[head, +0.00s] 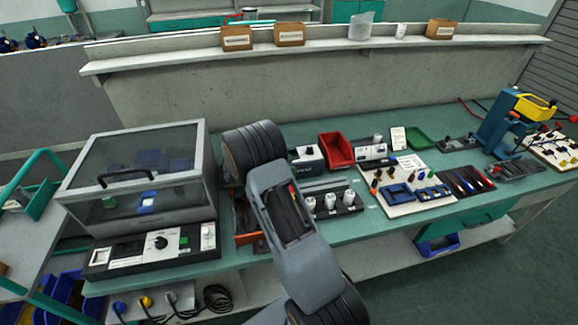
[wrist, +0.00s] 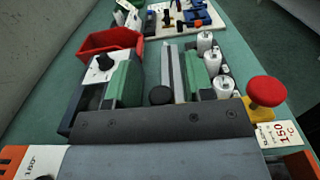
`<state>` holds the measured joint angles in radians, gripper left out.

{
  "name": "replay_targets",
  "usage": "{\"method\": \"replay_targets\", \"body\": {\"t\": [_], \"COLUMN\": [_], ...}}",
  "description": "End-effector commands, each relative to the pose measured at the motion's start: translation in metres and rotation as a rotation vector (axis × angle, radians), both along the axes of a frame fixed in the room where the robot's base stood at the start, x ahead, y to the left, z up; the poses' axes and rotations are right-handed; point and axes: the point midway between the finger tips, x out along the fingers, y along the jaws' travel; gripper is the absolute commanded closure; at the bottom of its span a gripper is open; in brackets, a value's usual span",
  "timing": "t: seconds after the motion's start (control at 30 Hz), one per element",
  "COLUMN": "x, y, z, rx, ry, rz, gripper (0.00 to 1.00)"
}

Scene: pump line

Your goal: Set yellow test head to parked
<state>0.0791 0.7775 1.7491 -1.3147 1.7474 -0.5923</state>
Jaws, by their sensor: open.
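The yellow test head (head: 535,107) sits high on a blue stand (head: 503,125) at the far right of the bench in the head view. A red ball (head: 573,118) shows close to its right side. The head is small there, so its exact setting is hard to read. My gripper (wrist: 163,68) is open and empty in the wrist view, with green inner faces left and right. It is over the left-middle of the bench, far from the test head. In the head view my arm hides the gripper. The test head is not recognisable in the wrist view.
A red bin (head: 337,150) and white cylinders (head: 330,202) stand near my gripper. A red knob (wrist: 269,90) on a yellow part stands right of it. A clear-lidded box (head: 140,175) is left. A tool board (head: 405,190) lies toward the test head.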

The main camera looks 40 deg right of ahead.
Motion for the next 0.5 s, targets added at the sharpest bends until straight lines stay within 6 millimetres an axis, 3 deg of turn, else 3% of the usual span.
{"method": "replay_targets", "body": {"t": [0.23, 0.5], "x": [0.001, -0.041], "y": [0.001, 0.019], "z": [0.034, 0.085], "rx": [-0.001, 0.000], "ry": [-0.006, -0.005], "rz": [0.002, 0.003], "gripper": [0.52, 0.52]}}
